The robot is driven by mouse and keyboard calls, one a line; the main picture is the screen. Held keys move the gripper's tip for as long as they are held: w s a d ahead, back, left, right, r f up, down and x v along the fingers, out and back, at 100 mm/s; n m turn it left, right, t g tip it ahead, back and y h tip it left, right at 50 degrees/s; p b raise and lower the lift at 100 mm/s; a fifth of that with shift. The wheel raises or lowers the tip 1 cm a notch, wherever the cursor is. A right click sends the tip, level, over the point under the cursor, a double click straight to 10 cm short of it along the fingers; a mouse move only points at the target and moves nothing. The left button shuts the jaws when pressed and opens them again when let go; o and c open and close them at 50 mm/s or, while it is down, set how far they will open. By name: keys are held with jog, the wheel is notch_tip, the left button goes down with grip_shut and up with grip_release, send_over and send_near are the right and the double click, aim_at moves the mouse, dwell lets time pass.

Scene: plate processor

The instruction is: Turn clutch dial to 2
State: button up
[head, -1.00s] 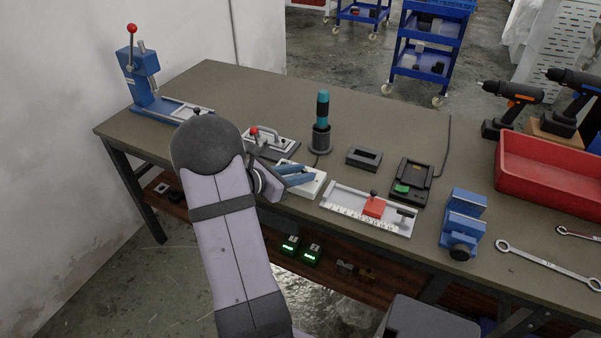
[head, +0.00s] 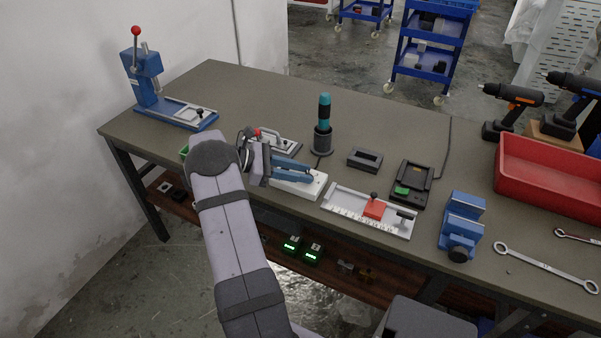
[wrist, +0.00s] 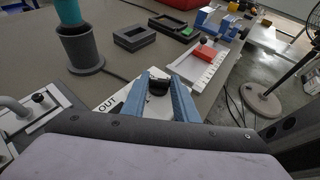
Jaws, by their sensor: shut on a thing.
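A dark knob (wrist: 158,84) sits on a white plate (wrist: 118,92) marked "OUT" in the wrist view. I take it for the dial; I cannot read a number setting on it. My gripper (wrist: 161,79) has its two blue fingers on either side of the knob and is shut on it. In the head view my gripper (head: 307,172) reaches from the left, low over the white plate (head: 314,188), and its fingers hide the knob there.
A teal tool (head: 323,112) stands in a dark holder behind the plate. A toggle clamp (head: 288,146) is close behind my gripper. A white ruled slide with a red block (head: 374,208) lies to the right. A blue press (head: 145,82) stands far left.

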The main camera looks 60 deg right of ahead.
jog(key=shift+m+g, duration=0.3)
jog(key=shift+m, duration=0.1)
jog(key=o, duration=1.1)
jog(key=shift+c, duration=0.2)
jog(key=shift+b+v, duration=0.55)
jog(key=shift+v, duration=3.1)
jog(key=shift+d+r, duration=0.1)
jog(key=shift+d, duration=0.05)
jog(key=shift+w+y, duration=0.1)
jog(key=shift+y, duration=0.2)
